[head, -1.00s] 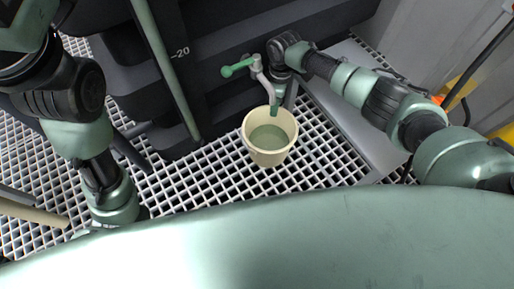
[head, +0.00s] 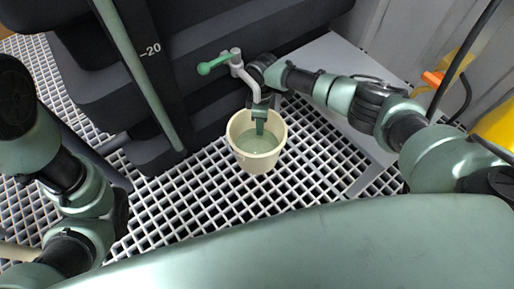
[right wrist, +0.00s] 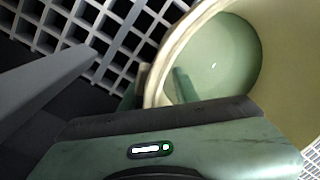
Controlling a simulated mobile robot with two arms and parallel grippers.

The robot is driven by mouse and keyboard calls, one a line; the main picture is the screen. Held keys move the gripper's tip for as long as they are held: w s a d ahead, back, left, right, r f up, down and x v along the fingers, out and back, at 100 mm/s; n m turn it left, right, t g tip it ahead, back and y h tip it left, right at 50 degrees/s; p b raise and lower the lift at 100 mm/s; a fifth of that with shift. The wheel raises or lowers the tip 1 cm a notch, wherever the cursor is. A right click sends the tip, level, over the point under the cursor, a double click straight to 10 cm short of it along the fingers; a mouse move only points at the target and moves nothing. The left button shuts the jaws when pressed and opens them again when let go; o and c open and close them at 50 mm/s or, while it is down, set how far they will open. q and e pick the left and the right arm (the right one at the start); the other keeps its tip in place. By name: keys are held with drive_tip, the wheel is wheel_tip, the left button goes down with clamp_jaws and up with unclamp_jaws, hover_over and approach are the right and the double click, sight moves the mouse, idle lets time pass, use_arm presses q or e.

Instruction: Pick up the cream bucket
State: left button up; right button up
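The cream bucket (head: 257,164) stands upright on the white grating under a grey tap spout, with greenish liquid inside. My right gripper (head: 264,117) is at the bucket's far rim, pointing down. One green finger hangs inside the bucket and the other is outside the wall. In the right wrist view, the cream rim (right wrist: 157,83) passes between the fingers, and the inner finger looks apart from the wall. My left arm is at the left edge of the head view; its gripper is not shown.
The tap with a green handle (head: 216,63) is right above the bucket. A dark stepped vessel (head: 205,90) stands behind it. A grey plate (head: 335,70) lies at the right. Open grating (head: 200,200) lies in front and to the left of the bucket.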

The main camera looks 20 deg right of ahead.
drive_tip(key=shift+r, duration=0.1)
clamp_jaws()
idle(1.2)
drive_tip(key=shift+w+a+r, duration=0.1)
